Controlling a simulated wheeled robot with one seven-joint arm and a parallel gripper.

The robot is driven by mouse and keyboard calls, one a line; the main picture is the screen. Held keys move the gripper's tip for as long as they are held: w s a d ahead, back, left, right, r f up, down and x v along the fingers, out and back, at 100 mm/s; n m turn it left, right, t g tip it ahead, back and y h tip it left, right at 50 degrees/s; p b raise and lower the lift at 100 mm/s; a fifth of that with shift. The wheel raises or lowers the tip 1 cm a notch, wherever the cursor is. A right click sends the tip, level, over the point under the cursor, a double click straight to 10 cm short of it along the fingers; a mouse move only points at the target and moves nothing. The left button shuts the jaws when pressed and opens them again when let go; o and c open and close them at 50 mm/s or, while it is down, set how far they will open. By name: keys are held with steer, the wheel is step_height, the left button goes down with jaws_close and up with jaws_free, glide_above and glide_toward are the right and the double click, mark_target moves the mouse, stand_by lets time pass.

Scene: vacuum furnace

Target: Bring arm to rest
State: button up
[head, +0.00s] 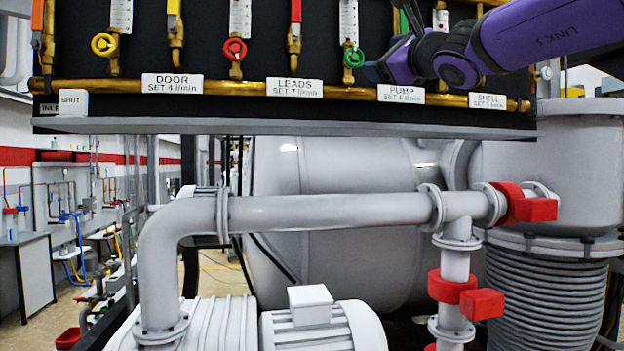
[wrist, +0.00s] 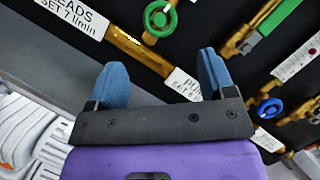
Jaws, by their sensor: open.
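My gripper (head: 374,72) is at the upper right of the head view, in front of the black valve panel, close to the green handwheel (head: 353,57) above the PUMP label (head: 401,94). My purple arm reaches in from the right edge. In the wrist view the two blue fingers of my gripper (wrist: 162,74) stand wide apart with nothing between them. The green handwheel (wrist: 160,18) shows beyond the fingertips there. I cannot tell the exact gap between fingers and panel.
The panel carries a yellow handwheel (head: 104,44), a red handwheel (head: 235,49), and a blue handwheel (wrist: 268,109) that my arm hides from the head. A grey ledge (head: 280,126) runs below. Grey pipework (head: 320,212) with red valves (head: 452,287) and the furnace vessel fill the space underneath.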

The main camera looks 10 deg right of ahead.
steer(key=s+a+f+n+g+y, duration=0.1)
steer(key=s+a+f+n+g, duration=0.15)
steer(key=s+f+n, duration=0.35)
steer(key=s+a+f+n+g, duration=0.1)
steer(key=s+f+n+g, duration=0.3)
steer(key=f, duration=0.5)
steer(key=s+a+f+n+g+y, duration=0.1)
steer(key=s+f+n+g, duration=0.2)
steer(key=f+n, duration=0.35)
steer(key=s+d+f+n+g+h, duration=0.2)
steer(key=s+d+f+n+h, duration=0.1)
steer(key=s+f, duration=0.4)
steer(key=s+d+f+n+g+h, duration=0.3)
steer(key=s+f, duration=0.4)
steer(key=f, duration=0.5)
steer(key=shift+d+f+n+g+h, duration=0.35)
steer(key=shift+d+n+h, duration=0.2)
steer(key=shift+d+h, duration=0.5)
steer(key=shift+d, duration=0.1)
